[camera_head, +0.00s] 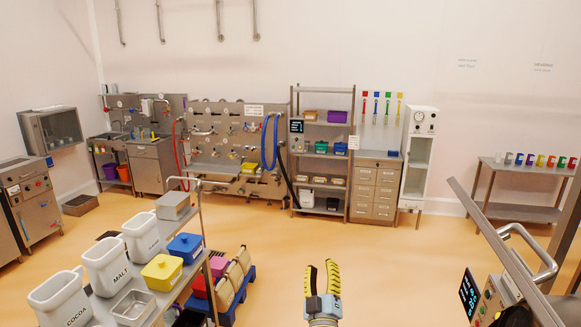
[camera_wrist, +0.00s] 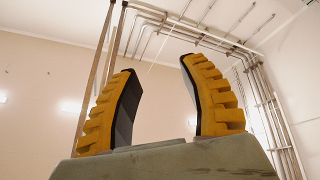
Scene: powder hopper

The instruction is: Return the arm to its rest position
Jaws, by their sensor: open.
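My gripper (camera_head: 322,279) shows at the bottom centre of the head view, pointing up, with two yellow ribbed fingers spread apart. In the wrist view my gripper (camera_wrist: 160,100) also shows its fingers wide apart with nothing between them. Behind them are only the pale wall and ceiling pipes (camera_wrist: 215,40). In the head view the gripper stands over open floor and touches nothing that I can see. Most of the arm below it is out of the picture.
A steel cart (camera_head: 188,281) at lower left holds white bins labelled malt (camera_head: 107,267) and cocoa (camera_head: 61,301), plus yellow (camera_head: 162,272) and blue (camera_head: 185,247) tubs. A metal frame with a control panel (camera_head: 490,300) stands at lower right. Open floor (camera_head: 370,250) lies between.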

